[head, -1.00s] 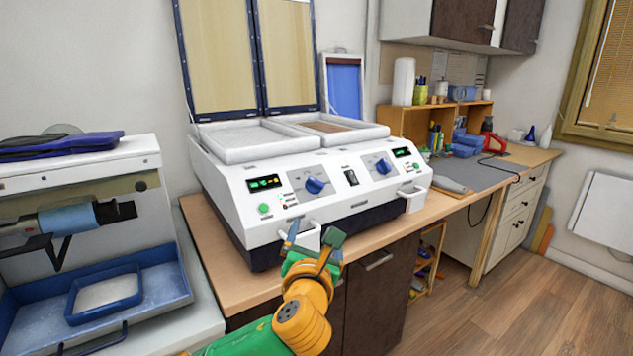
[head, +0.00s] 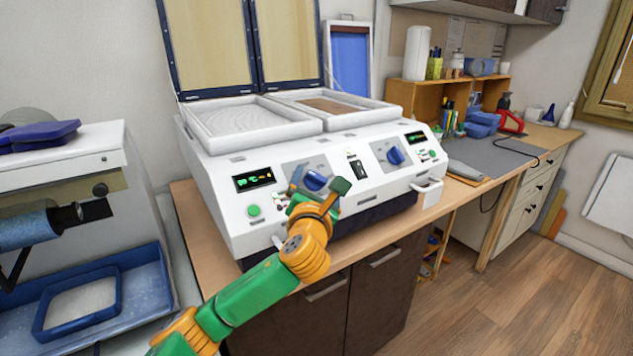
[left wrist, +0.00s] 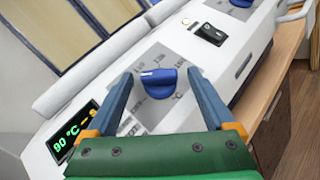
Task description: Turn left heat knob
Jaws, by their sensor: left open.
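The left heat knob (head: 315,181) is a blue dial on a grey plate on the white machine's front panel. In the left wrist view the knob (left wrist: 158,82) sits between and a little beyond the fingertips of my left gripper (left wrist: 158,80). The fingers are spread apart and I see no contact with the knob. In the head view my left gripper (head: 318,186) is in front of the knob and hides its lower part. The left display (head: 254,180) is lit green; in the left wrist view (left wrist: 74,131) it reads 90 °C. My right gripper is not in view.
The right heat knob (head: 396,156) and a black switch (head: 357,168) are on the same panel. A green button (head: 253,210) is below the left display. White handles protrude from the machine's front. A blue tray (head: 82,300) stands at the left.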

